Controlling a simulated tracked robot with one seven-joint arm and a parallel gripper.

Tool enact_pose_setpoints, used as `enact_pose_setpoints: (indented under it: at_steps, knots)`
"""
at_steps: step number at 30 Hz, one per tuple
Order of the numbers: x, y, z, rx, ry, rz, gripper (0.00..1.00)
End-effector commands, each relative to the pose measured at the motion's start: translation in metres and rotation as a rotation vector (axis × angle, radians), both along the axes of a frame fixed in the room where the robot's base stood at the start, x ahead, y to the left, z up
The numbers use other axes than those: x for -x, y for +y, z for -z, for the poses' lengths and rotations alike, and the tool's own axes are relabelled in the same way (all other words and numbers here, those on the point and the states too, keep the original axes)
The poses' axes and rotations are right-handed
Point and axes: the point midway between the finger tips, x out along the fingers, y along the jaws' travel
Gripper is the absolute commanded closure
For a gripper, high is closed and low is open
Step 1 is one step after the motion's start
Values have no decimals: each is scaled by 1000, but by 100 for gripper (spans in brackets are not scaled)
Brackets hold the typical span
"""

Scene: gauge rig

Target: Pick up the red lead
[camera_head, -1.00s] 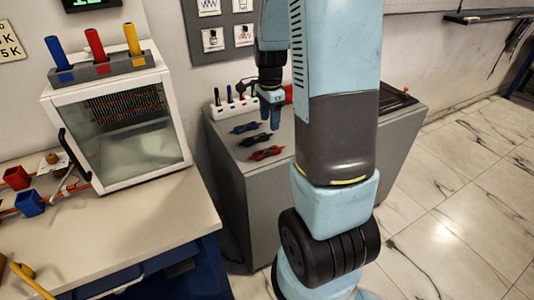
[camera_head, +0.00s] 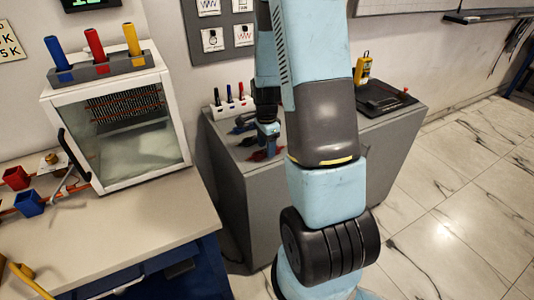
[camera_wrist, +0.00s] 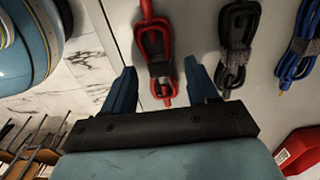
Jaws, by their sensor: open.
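The red lead (camera_wrist: 157,45) is a bundled loop with a dark tie, lying on the grey bench (camera_wrist: 105,12). In the head view the red lead (camera_head: 262,155) is at the bench's front edge, partly hidden by my gripper (camera_head: 268,131). In the wrist view my gripper (camera_wrist: 162,78) is open, with its two blue fingers on either side of the lead's lower end. I cannot tell how far above the lead the fingertips are. A black lead (camera_wrist: 236,45) and a blue lead (camera_wrist: 299,45) lie to the right of it in the wrist view.
A white holder (camera_head: 222,113) with several coloured plugs stands behind the leads. A yellow meter (camera_head: 362,68) and a black tray (camera_head: 388,98) are on the bench's right part. A glass-fronted cabinet (camera_head: 130,135) stands on the left table. A red labelled object (camera_wrist: 302,152) shows at the wrist view's lower right.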

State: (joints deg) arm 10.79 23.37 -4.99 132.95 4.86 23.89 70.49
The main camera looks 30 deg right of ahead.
Motion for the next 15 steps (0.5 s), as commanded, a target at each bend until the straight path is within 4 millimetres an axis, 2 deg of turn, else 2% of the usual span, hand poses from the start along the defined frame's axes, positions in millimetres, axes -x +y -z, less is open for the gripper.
enact_pose_setpoints:
  at_steps: [4,11,15]
  knots:
    - [0,0,9,0,-1,0,42]
    - [0,0,9,0,-1,-1,42]
    - [0,0,9,0,-1,-2,53]
